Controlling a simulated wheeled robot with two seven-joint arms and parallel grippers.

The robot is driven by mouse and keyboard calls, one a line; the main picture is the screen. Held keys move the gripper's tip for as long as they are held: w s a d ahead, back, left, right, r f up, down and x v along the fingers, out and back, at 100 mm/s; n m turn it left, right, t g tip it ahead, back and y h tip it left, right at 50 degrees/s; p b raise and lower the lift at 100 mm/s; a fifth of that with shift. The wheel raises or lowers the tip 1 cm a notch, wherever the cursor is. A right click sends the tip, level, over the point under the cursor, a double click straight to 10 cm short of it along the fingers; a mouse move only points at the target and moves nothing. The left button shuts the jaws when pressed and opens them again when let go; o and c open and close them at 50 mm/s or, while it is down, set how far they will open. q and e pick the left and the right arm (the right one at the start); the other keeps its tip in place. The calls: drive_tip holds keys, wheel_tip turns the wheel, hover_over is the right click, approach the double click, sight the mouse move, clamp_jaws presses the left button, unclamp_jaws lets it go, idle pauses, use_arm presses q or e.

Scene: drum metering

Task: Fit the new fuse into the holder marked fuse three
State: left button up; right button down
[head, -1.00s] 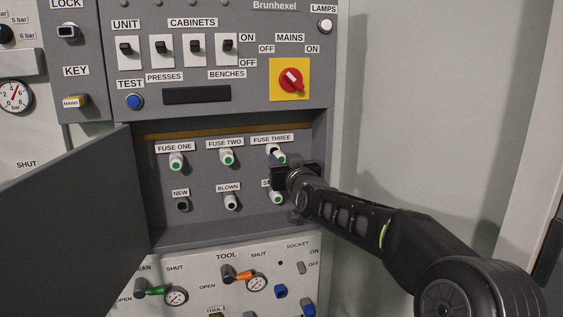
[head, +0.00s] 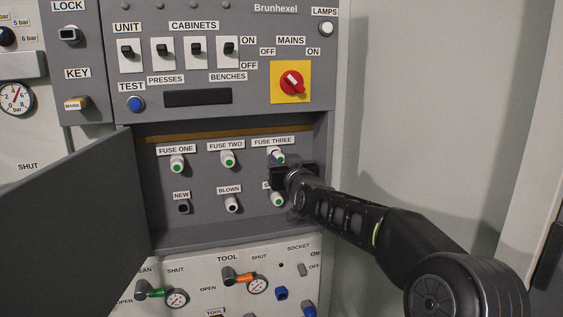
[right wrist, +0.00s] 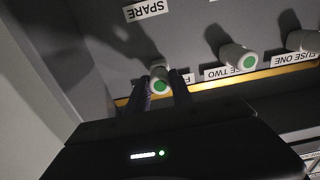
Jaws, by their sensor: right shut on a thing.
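The new fuse, white with a green end (right wrist: 160,84), sits between the fingertips of my right gripper (right wrist: 162,92), which is shut on it. In the head view this gripper (head: 281,166) is just below the FUSE THREE label (head: 273,141), and the fuse (head: 278,157) shows at that holder. How deep the fuse sits cannot be told, as the gripper hides part of the holder. The place under the NEW label (head: 183,207) shows only a dark socket. My left gripper is not in view.
Green-ended fuses sit at FUSE ONE (head: 177,164) and FUSE TWO (head: 228,159). A black-ended fuse (head: 232,205) is under BLOWN, and a green-ended spare (head: 278,200) is close below my gripper. The open cabinet door (head: 70,215) stands at the left.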

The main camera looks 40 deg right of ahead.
drive_tip(key=shift+x, duration=0.85)
drive_tip(key=c, duration=1)
unclamp_jaws()
drive_tip(key=shift+c, duration=0.2)
drive_tip(key=v, duration=0.7)
drive_tip(key=shift+s+b, duration=0.3)
drive_tip(key=shift+s, duration=0.1)
drive_tip(key=shift+a, duration=0.15)
